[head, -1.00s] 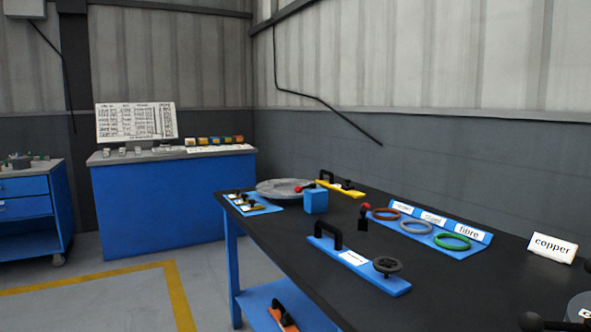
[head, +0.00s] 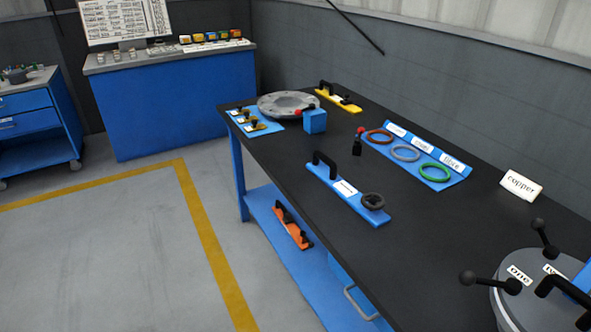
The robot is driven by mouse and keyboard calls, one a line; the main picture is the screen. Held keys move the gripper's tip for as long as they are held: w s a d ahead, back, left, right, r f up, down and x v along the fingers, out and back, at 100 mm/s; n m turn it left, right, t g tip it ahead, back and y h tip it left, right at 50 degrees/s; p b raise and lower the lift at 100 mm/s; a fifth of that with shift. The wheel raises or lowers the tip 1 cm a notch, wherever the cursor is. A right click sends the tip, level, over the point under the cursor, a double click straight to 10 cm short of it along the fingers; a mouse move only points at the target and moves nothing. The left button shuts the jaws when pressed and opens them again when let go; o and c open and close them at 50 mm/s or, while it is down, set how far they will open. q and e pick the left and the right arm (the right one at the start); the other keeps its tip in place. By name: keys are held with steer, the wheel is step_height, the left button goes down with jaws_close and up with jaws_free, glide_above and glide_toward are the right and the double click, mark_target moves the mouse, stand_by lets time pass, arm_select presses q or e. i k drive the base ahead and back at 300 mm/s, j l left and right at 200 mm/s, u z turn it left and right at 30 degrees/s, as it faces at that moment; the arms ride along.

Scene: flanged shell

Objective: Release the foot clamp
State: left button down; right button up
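No part labelled as the foot clamp can be made out. A grey round shell (head: 508,312) with a lid stands at the lower right, cut off by the picture edge. Its lid carries black ball-ended levers (head: 489,281), a black handle (head: 566,291) and a label reading "one". The shell's foot is out of view. A blue block (head: 315,121) with a red ball knob (head: 298,112) stands at the far end of the bench, in front of a grey flanged ring (head: 287,104). Neither gripper is in view.
The black bench (head: 300,200) bears a blue tool with handle and wheel (head: 347,193), a yellow tool (head: 339,98), a blue rack with red, grey and green rings (head: 420,157) and a "copper" card (head: 521,185). An orange tool (head: 293,226) lies on the lower shelf. Floor at left is clear.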

mark_target(298, 112)
steer(key=i+j+z, duration=0.15)
steer(key=z, duration=0.3)
steer(key=i+j+z, duration=0.1)
steer(key=z, duration=0.35)
steer(key=i+j+z, duration=0.1)
steer(key=j+z, duration=0.2)
steer(key=z, duration=0.2)
steer(key=i+j+z, duration=0.1)
steer(key=j+z, duration=0.25)
steer(key=j, duration=0.65)
steer(key=j+z, duration=0.3)
steer(key=j, duration=1.7)
steer(key=k+j, duration=0.1)
steer(key=j, duration=0.9)
steer(key=i+z, duration=0.05)
